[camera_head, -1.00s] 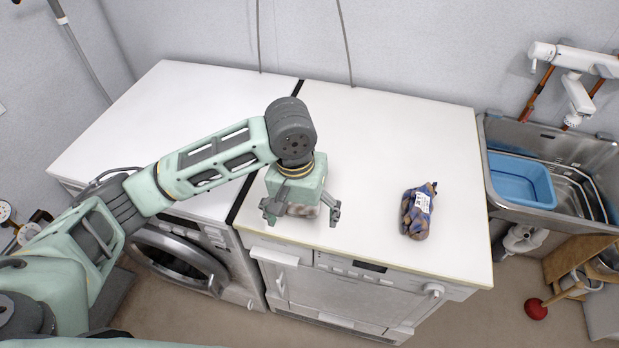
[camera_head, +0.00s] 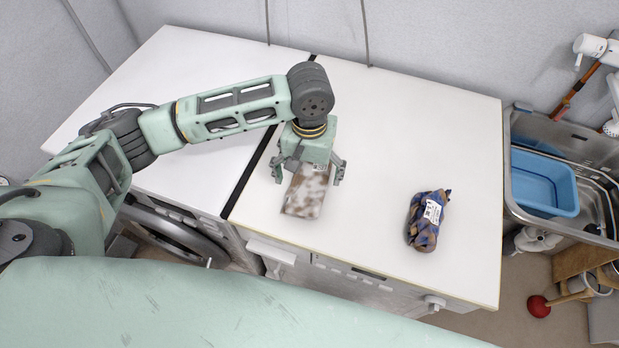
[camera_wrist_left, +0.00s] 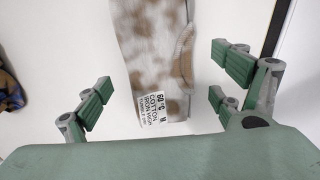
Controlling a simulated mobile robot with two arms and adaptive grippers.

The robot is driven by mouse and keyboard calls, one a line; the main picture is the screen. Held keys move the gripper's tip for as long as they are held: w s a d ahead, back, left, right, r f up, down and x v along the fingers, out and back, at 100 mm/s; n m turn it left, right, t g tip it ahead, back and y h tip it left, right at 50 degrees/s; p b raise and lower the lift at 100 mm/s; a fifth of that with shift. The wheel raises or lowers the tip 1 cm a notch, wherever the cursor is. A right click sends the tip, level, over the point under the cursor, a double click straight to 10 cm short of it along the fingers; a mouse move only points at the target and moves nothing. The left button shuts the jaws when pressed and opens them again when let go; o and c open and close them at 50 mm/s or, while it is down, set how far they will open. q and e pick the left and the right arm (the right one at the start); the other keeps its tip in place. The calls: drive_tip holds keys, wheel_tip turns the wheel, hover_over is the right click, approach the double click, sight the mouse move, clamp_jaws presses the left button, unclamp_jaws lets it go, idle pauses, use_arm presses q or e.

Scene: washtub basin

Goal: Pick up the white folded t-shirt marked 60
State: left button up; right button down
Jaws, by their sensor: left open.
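The folded t-shirt (camera_head: 306,196), white with brown blotches, lies on the white machine top, partly under my left gripper. My right gripper is not in view.
A blue and brown folded garment (camera_head: 428,220) with a white label lies to the right on the same white top (camera_head: 400,140). A metal sink (camera_head: 520,210) holding a blue basin (camera_head: 545,184) stands at the right. A dark gap (camera_head: 247,182) separates the two machines.

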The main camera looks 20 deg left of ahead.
use_arm(q)
wheel_tip(320, 180, down, 2)
drive_tip(key=shift+w+f, duration=0.1)
drive_tip(key=shift+f, duration=0.35)
drive_tip(key=c, duration=1.3)
drive_tip(key=shift+c, duration=0.3)
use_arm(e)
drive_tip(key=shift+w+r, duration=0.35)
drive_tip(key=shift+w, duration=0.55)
use_arm(q)
drive_tip(key=shift+r, duration=0.1)
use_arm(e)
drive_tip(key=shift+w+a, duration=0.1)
